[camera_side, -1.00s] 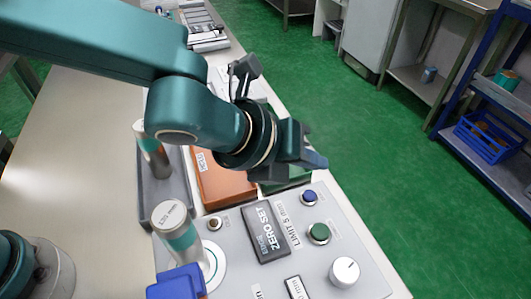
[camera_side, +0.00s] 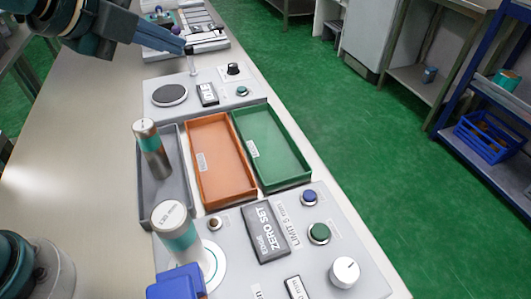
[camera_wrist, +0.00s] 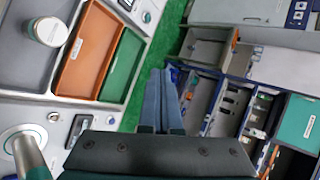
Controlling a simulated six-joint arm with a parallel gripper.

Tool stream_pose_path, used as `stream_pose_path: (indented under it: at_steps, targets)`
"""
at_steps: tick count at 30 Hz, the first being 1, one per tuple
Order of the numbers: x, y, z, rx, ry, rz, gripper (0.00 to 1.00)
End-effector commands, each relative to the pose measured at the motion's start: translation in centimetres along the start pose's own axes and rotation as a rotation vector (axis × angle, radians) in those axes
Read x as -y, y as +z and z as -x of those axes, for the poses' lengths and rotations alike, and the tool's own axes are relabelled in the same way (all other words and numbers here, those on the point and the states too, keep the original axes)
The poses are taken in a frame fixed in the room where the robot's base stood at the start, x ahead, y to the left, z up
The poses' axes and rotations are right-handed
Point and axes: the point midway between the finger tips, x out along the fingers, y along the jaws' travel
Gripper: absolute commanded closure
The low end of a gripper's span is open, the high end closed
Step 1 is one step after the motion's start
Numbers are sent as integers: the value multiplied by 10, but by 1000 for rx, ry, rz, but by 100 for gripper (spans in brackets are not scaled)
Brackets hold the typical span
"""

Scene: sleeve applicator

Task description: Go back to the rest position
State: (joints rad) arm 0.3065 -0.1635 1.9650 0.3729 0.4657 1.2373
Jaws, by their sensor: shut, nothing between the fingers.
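My gripper (camera_side: 187,48) is shut and empty at the upper left of the side view, raised above the far end of the bench. Its long blue fingers lie together. In the wrist view my gripper (camera_wrist: 162,72) points out over the green floor, fingers together. A cylinder with a teal band (camera_side: 177,228) stands on a round plate on the near panel. A second banded cylinder (camera_side: 151,148) stands in the grey tray (camera_side: 178,200).
An orange tray (camera_side: 222,160) and a green tray (camera_side: 270,150) look empty. The near panel (camera_side: 330,265) has buttons and a knob. A farther panel (camera_side: 215,105) has a dark disc. A blue shelf (camera_side: 455,100) stands across the floor.

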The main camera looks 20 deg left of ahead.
Motion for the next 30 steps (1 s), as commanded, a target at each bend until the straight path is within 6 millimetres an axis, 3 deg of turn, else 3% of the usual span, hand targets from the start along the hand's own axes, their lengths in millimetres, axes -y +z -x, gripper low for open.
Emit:
stream_pose_path:
  at_steps: [1, 3, 7, 12, 15, 21, 30]
  targets:
    - [-10, 18, 15, 38, 12, 145, 100]
    - [-29, 35, 31, 80, 38, 356, 100]
    - [-74, 52, 60, 159, 91, 788, 100]
    - [-138, 45, 82, 258, 194, 1355, 100]
    - [-163, 32, 86, 311, 275, 1563, 100]
    - [-174, 26, 89, 372, 320, 1742, 100]
    - [-174, 26, 89, 373, 315, 1752, 100]
